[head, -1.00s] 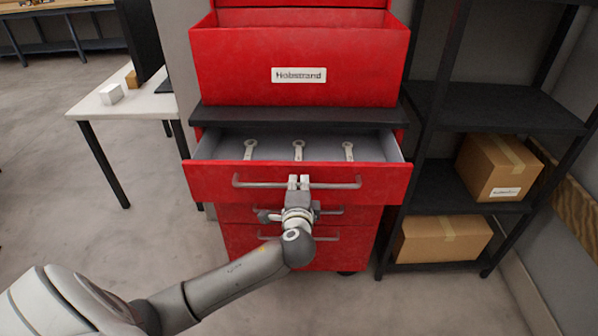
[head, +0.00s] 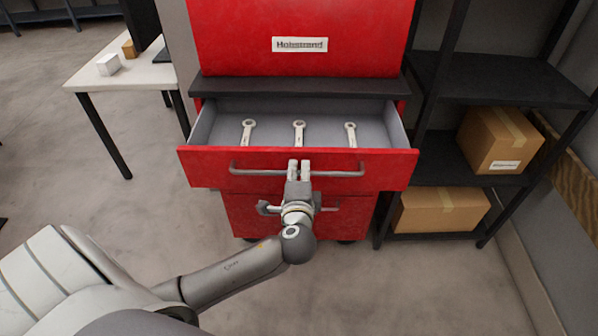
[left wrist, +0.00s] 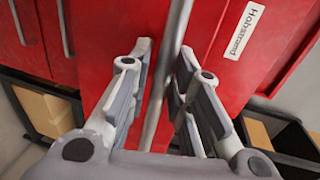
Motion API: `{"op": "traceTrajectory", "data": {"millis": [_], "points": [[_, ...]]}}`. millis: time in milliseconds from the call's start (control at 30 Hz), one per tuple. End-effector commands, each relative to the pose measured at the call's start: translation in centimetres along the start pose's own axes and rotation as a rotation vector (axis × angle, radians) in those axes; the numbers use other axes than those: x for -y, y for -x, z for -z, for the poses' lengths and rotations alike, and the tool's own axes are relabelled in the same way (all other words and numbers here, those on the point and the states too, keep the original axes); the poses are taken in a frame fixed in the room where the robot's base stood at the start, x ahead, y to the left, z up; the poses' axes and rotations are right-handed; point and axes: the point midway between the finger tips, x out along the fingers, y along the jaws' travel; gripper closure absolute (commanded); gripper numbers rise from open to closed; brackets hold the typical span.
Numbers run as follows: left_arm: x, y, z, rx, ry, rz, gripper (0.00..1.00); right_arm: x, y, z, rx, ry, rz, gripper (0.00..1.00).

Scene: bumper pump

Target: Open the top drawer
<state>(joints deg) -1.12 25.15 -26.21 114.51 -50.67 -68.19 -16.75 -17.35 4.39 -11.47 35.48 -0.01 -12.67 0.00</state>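The top drawer (head: 215,172) of the red tool cabinet is pulled out, with several wrenches showing inside its grey interior. Its long grey bar handle (head: 340,173) runs across the front. My left gripper (head: 299,168) is at the middle of this handle, with its fingertips close together around the bar. In the left wrist view the handle bar (left wrist: 166,75) passes between the two fingers (left wrist: 164,85). My right gripper is not in view.
A red Hobstrand box (head: 230,35) stands on the cabinet's black top (head: 300,87). Lower drawers (head: 245,218) are behind my arm. A black shelf (head: 450,165) with cardboard boxes is at the right. A white table (head: 100,80) is at the left.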

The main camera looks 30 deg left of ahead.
Motion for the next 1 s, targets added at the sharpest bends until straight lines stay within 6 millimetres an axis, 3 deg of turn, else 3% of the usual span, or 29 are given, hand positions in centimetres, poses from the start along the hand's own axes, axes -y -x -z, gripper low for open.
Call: {"op": "traceTrajectory", "data": {"millis": [467,1000], "points": [[0.0,0.7,0.0,-0.001,0.001,0.0,0.66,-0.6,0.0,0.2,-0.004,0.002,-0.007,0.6],[-0.1,10.7,0.0,-0.001,0.002,-0.003,0.66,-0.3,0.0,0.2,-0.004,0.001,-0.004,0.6]]}}
